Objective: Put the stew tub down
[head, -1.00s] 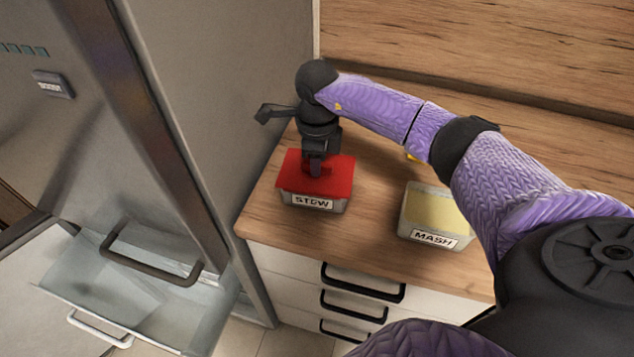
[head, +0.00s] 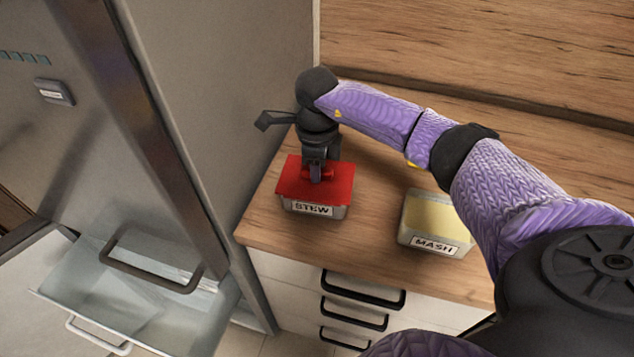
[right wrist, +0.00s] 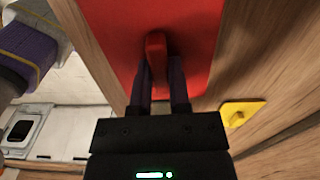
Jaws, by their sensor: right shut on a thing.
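The stew tub (head: 288,186) has a red lid and a white label reading STEW. It is at the left end of the wooden counter, upright, and looks to be on or just above the top; I cannot tell which. My right gripper (head: 317,178) comes down from above and is shut on the red handle of the lid. In the right wrist view the fingers (right wrist: 160,92) grip that handle (right wrist: 156,50) on the red lid (right wrist: 195,30). My left gripper is not in view.
The mash tub (head: 436,215) with a pale yellow lid stands to the right on the counter (head: 370,243). A small yellow thing (right wrist: 240,112) lies near the stew tub. A tall fridge (head: 235,110) borders the counter's left, with an open drawer (head: 130,285) lower left.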

